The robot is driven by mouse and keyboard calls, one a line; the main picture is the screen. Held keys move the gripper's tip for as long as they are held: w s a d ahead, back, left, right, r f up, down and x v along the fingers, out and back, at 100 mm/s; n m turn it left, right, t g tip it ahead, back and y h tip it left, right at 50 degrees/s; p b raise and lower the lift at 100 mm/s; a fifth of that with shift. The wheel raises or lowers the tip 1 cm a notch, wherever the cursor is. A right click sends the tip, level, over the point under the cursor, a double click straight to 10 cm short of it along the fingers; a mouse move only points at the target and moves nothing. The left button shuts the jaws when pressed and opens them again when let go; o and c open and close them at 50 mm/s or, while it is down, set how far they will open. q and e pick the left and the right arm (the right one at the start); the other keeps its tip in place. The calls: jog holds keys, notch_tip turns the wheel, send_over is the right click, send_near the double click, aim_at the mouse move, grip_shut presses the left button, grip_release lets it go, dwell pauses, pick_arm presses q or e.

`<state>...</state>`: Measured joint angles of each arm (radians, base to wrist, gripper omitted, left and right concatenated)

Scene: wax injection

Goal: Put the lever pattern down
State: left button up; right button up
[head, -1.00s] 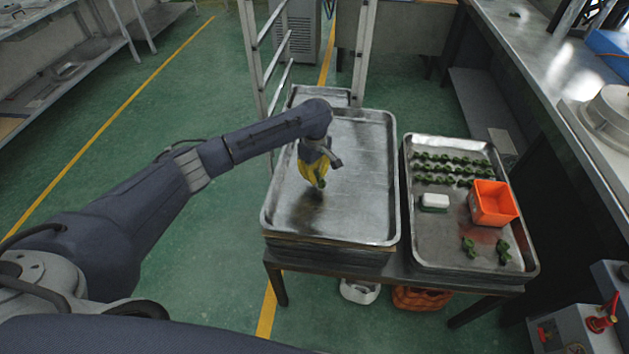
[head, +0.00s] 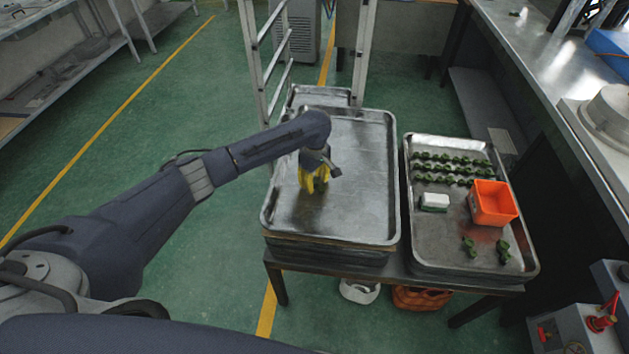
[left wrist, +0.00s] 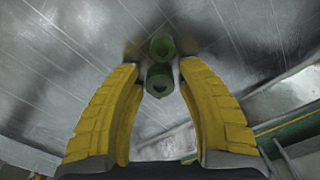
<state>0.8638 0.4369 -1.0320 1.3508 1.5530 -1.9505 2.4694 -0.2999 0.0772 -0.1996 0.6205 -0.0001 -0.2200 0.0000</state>
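The green lever pattern (left wrist: 160,67) shows in the left wrist view on the metal tray (left wrist: 60,75), just beyond and between the yellow fingertips. It shows two round ends, one behind the other. My left gripper (head: 314,188) is low over the large left tray (head: 365,205) in the head view. In the left wrist view its fingers (left wrist: 160,82) stand apart, with a gap on each side of the pattern. In the head view the fingers hide the pattern. My right gripper is not in view.
The right tray (head: 435,245) holds rows of green patterns (head: 445,168), two loose patterns (head: 502,250), an orange box (head: 492,203) and a white-and-green block (head: 434,202). A ladder-like rack (head: 361,55) stands behind the left tray, which is otherwise bare.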

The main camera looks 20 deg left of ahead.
aim_at(315, 180)
pick_arm(q)
jog(key=shift+r, duration=0.15)
jog(key=shift+r, duration=0.25)
notch_tip(315, 180, up, 12)
jog(key=shift+f, duration=0.2)
dwell(0.6)
